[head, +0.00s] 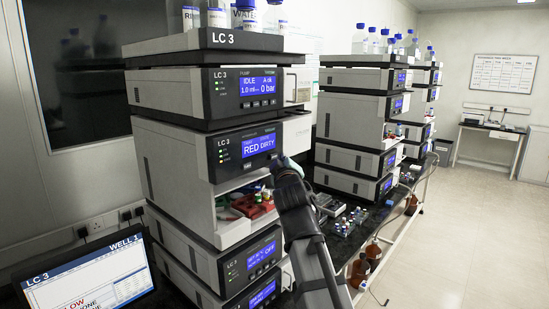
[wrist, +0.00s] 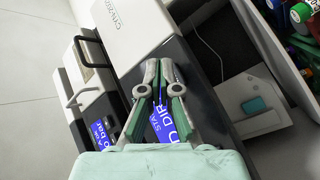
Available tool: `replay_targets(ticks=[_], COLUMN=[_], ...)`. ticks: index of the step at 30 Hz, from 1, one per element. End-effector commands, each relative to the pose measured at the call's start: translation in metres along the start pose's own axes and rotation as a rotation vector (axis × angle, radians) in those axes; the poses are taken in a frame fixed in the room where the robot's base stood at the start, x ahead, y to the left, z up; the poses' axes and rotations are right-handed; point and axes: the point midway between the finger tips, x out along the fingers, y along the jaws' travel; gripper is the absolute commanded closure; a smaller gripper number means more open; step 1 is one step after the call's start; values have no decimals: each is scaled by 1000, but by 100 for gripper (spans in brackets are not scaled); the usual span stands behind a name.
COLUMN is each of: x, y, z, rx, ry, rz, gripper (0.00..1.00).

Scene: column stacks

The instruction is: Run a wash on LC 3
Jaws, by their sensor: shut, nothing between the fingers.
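The LC 3 stack (head: 205,150) fills the left middle of the head view. Its pump module screen (head: 257,86) reads IDLE, A ok, 1.0 ml and 0 bar. The module below has a screen (head: 258,145) reading RED and DIRTY. My gripper (head: 282,165) is at the right end of that module's front, just below its screen. In the wrist view my gripper (wrist: 160,68) is shut and empty in front of the same blue screen (wrist: 165,120), whose text is partly hidden by the fingers. I cannot tell whether the fingertips touch the panel.
An open bay (head: 245,205) with red and green items lies under the dirty module. Bottles (head: 246,16) stand on top of the stack. A laptop screen (head: 90,278) shows LC 3 and WELL 1. Other stacks (head: 360,120) stand further right. The floor (head: 470,230) at right is clear.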

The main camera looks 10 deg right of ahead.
Motion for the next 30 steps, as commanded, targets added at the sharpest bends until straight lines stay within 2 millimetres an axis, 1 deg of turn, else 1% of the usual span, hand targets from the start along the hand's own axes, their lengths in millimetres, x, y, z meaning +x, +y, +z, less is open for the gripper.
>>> replay_targets(ticks=[11, 20, 30], x=[0, 6, 6], y=[0, -5, -4], z=[0, -4, -4], rx=[0, 0, 0], ry=[0, 1, 0], rz=[0, 0, 0], gripper=[100, 100, 100])
